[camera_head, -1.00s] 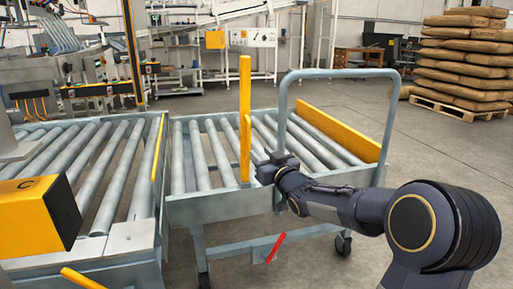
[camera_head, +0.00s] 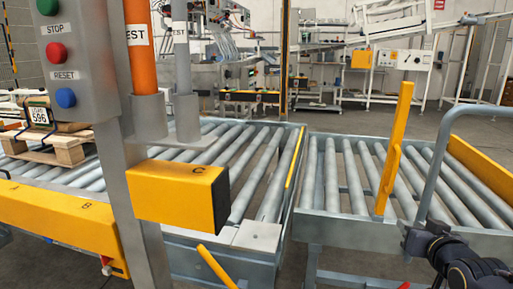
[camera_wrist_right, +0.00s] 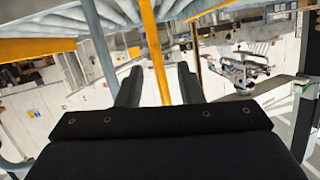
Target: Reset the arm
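My right gripper (camera_head: 413,243) is low at the right in the head view, at the near side rail of the cart. In the right wrist view its two fingers (camera_wrist_right: 159,86) stand apart, so it is open. The upright yellow lever (camera_head: 396,150) stands on the cart, left of and above the gripper in the head view. A yellow bar (camera_wrist_right: 154,50) shows beyond and between the fingers in the right wrist view; I see no grip on it. My left gripper is not in view.
A grey control post with STOP and RESET buttons (camera_head: 66,97) stands close at the left. Behind it are a roller conveyor (camera_head: 262,236) and a wooden pallet (camera_head: 62,152). The roller cart (camera_head: 340,232) with a grey hoop handle (camera_head: 433,170) is at the right.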

